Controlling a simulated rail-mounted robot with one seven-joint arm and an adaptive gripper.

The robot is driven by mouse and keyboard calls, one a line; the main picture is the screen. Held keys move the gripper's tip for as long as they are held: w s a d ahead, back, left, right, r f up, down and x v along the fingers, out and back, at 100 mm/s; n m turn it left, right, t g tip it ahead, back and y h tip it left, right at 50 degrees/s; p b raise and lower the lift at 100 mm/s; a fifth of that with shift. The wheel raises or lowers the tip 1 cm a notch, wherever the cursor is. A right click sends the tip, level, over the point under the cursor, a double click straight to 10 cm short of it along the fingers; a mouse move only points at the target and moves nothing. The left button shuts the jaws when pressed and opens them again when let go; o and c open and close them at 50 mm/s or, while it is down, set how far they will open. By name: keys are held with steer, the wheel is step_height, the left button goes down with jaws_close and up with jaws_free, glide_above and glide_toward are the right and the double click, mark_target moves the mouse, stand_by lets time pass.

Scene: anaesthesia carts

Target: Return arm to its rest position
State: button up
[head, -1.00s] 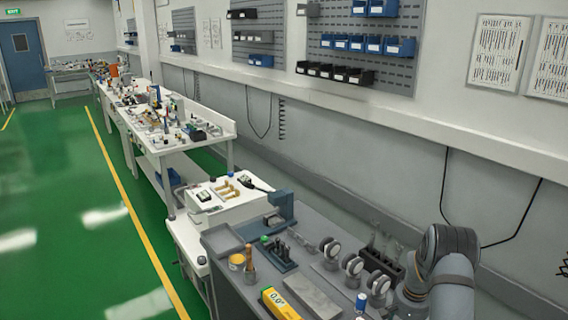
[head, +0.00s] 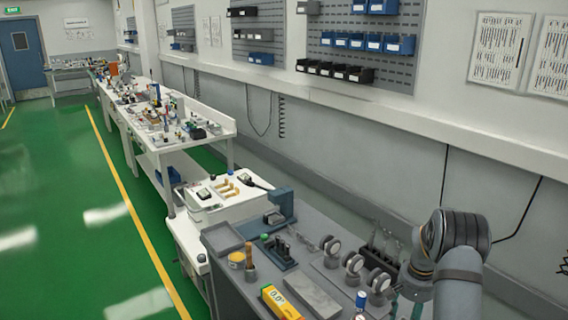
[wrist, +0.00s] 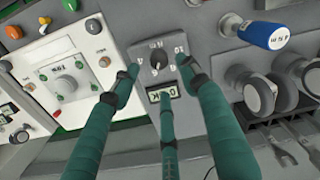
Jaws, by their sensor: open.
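My arm (head: 462,236) is bent at the lower right of the head view, over the right end of the grey bench (head: 228,285). My gripper (wrist: 158,68) shows in the wrist view as teal fingers spread apart, with nothing held between them. Beyond the fingertips is a grey panel with a black dial (wrist: 158,60) and a small display (wrist: 161,94). I cannot tell whether the fingers touch it. In the head view only a little teal shows beside the arm at the lower edge.
Caster wheels (head: 353,266), a grey block (head: 313,295), a yellow device (head: 280,301) and a blue-topped cylinder (head: 361,300) crowd the bench near my arm. The wrist view shows a blue-capped cylinder (wrist: 265,35) and a knobbed panel (wrist: 65,83). The green floor (head: 60,230) at left is clear.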

step_height(320, 180, down, 6)
steer(key=shift+s, duration=0.15)
steer(key=shift+f+p, duration=0.3)
steer(key=shift+f, duration=0.05)
steer(key=shift+r+m+p, duration=0.15)
steer(key=shift+m+p, duration=0.35)
steer(key=shift+m, duration=0.2)
steer(key=m+p, duration=0.2)
steer(key=m, duration=0.1)
steer(key=shift+r+m+p, duration=0.1)
steer(key=shift+m+p, duration=0.2)
steer(key=shift+p, duration=0.1)
steer(key=m+p, duration=0.7)
step_height(320, 180, up, 10)
steer(key=b, duration=0.4)
